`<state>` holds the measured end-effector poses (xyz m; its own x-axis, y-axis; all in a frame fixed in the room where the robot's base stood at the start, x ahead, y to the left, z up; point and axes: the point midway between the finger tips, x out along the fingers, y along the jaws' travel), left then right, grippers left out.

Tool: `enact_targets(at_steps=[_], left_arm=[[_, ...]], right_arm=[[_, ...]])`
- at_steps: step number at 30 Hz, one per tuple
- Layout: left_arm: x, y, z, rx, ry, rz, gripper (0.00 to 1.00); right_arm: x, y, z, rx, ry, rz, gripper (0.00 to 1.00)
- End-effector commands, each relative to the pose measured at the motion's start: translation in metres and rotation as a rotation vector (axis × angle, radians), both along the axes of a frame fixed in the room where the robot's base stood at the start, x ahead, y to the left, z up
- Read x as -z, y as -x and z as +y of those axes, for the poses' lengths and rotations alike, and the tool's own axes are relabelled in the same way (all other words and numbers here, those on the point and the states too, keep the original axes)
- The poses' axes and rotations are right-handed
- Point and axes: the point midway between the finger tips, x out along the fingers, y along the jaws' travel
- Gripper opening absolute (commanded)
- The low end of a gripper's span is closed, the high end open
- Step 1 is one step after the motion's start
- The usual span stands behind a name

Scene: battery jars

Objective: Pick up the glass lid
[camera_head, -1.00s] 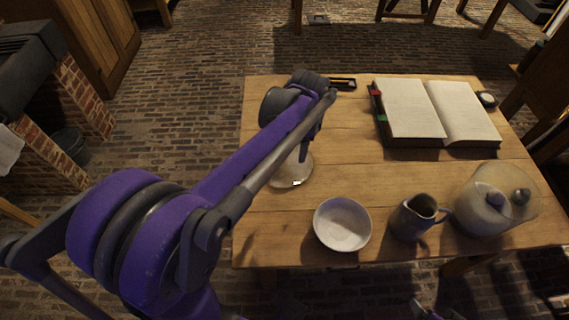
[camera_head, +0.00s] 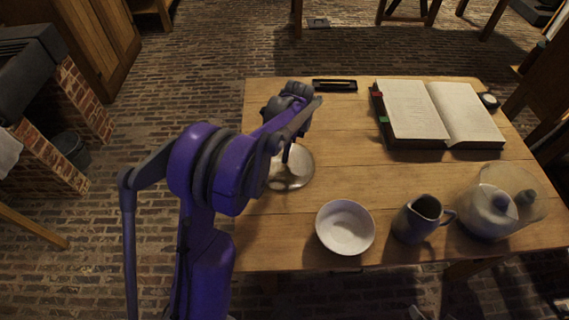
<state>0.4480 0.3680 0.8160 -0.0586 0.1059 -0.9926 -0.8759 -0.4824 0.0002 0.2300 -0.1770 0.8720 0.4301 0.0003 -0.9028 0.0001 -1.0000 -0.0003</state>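A round, shiny, see-through disc, which looks like the glass lid (camera_head: 298,176), lies on the left part of the wooden table (camera_head: 400,175). My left arm reaches in from the left. My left gripper (camera_head: 286,158) points down over the disc, its dark finger at or just above the disc's middle. The arm hides part of the disc and most of the gripper, so I cannot tell whether the fingers are apart or touch it. My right gripper does not clearly show; only a small sliver appears at the bottom edge.
A white bowl (camera_head: 345,228), a dark pitcher (camera_head: 417,219) and a pale lidded jar (camera_head: 487,212) beside clear glass stand along the front. An open book (camera_head: 440,112) lies at the back right. A black tray (camera_head: 335,85) is at the back edge. The table's middle is clear.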

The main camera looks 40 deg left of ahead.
Motion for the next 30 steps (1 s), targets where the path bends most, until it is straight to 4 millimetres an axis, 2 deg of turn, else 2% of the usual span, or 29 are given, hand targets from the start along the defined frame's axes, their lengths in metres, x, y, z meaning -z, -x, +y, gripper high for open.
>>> enact_targets(at_steps=[3, 7, 16, 27, 28, 30], left_arm=[[0.019, 0.003, 0.005, 0.000, 0.000, 0.000, 0.72], [0.035, 0.004, 0.006, 0.000, 0.000, 0.000, 0.72], [0.039, 0.004, 0.007, 0.000, 0.000, 0.000, 0.72], [0.039, 0.004, 0.007, 0.000, 0.000, 0.000, 0.05], [0.039, 0.004, 0.007, 0.000, 0.000, 0.000, 0.00], [0.039, 0.004, 0.007, 0.000, 0.000, 0.000, 0.00]], right_arm=[[0.000, 0.000, 0.000, 0.000, 0.000, 0.000, 0.88], [0.001, 0.000, 0.000, 0.000, 0.000, 0.000, 0.88], [0.001, 0.000, 0.000, 0.000, 0.000, 0.000, 0.88], [0.001, 0.000, 0.000, 0.000, 0.000, 0.000, 0.88], [0.001, 0.000, 0.000, 0.000, 0.000, 0.000, 0.88], [0.001, 0.000, 0.000, 0.000, 0.000, 0.000, 0.88]])
